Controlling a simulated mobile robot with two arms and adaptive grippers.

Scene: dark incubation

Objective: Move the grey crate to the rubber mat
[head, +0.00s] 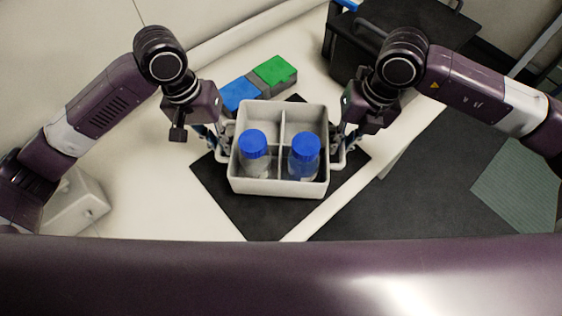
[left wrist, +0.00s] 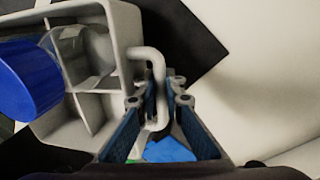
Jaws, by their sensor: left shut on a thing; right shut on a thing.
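The grey crate (head: 278,188) is a pale divided box holding two blue-capped bottles, the left one (head: 254,146) and the right one (head: 304,160). It is over the black rubber mat (head: 250,218), which shows around it; I cannot tell whether it touches the mat. My left gripper (head: 222,143) is shut on the crate's left handle, and the handle (left wrist: 152,62) shows between its fingers (left wrist: 158,100) in the left wrist view. My right gripper (head: 340,150) is shut on the crate at its right side; that handle is mostly hidden.
A blue-topped box (head: 239,96) and a green-topped box (head: 275,71) stand just behind the crate. A black case (head: 350,45) is at the back right. The light table edge runs diagonally right of the mat. A grey-green panel (head: 520,180) lies at far right.

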